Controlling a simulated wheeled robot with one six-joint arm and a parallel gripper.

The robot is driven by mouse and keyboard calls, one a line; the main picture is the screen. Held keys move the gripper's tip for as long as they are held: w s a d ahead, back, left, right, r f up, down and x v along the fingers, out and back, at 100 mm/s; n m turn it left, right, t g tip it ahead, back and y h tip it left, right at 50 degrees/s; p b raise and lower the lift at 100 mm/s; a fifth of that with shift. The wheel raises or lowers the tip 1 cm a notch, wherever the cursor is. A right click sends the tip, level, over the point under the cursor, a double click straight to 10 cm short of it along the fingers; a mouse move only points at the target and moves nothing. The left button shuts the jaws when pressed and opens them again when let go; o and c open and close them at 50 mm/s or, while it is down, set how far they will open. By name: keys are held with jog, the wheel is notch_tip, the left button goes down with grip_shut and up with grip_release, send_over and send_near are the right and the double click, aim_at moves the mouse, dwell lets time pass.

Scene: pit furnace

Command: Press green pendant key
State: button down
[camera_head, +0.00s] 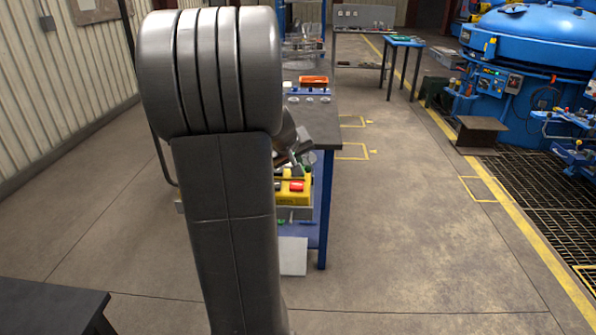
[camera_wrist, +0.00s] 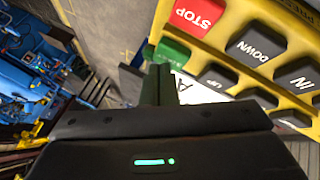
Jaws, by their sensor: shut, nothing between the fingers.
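The yellow pendant (camera_wrist: 240,22) fills the upper right of the wrist view. Its green key (camera_wrist: 171,52) is at the left end, beside the red STOP key (camera_wrist: 197,14). Black keys marked DOWN (camera_wrist: 255,45), UP and IN lie to the right. My gripper (camera_wrist: 162,70) is shut and empty, its fingertips just below the green key in the picture; I cannot tell whether they touch it. In the head view the yellow pendant (camera_head: 291,197) is at the near end of the bench, partly hidden by my arm, with my gripper (camera_head: 295,166) over it.
The workbench (camera_head: 318,128) runs away behind my arm, with an orange item (camera_head: 314,81) and other small items on it. A blue furnace (camera_head: 530,45) stands at the right beside a floor grating (camera_head: 540,190). The floor right of the bench is clear.

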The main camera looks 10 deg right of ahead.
jog(key=shift+f+b, duration=0.35)
dwell(0.6)
jog(key=shift+r+p, duration=0.65)
jog(key=shift+r, duration=0.25)
notch_tip(320, 180, up, 5)
jog(key=p, duration=0.4)
